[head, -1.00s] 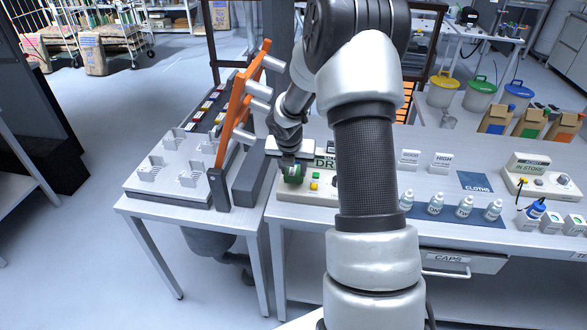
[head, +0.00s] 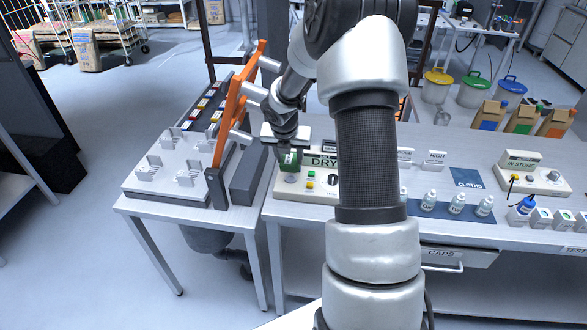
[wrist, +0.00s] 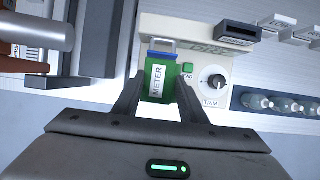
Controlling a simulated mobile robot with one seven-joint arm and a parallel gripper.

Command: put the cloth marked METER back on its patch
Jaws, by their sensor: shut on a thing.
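My gripper (wrist: 160,92) is shut on the green cloth (wrist: 158,82), whose white label reads METER. In the head view the cloth (head: 288,159) is a small green shape below my wrist, just over the left end of the cream dryness meter (head: 309,196). It looks raised off the meter. The meter (wrist: 222,86) also shows in the wrist view, with a TRIM knob and a green button right of the cloth. A dark blue patch marked CLOTHS (head: 467,178) lies bare on the bench to the right.
An orange frame (head: 236,100) and a dark grey block (head: 248,175) stand close left of the meter. Several small bottles (head: 457,203) line the bench front. An IN STORE box (head: 525,172) stands right of the patch. My arm hides the bench middle.

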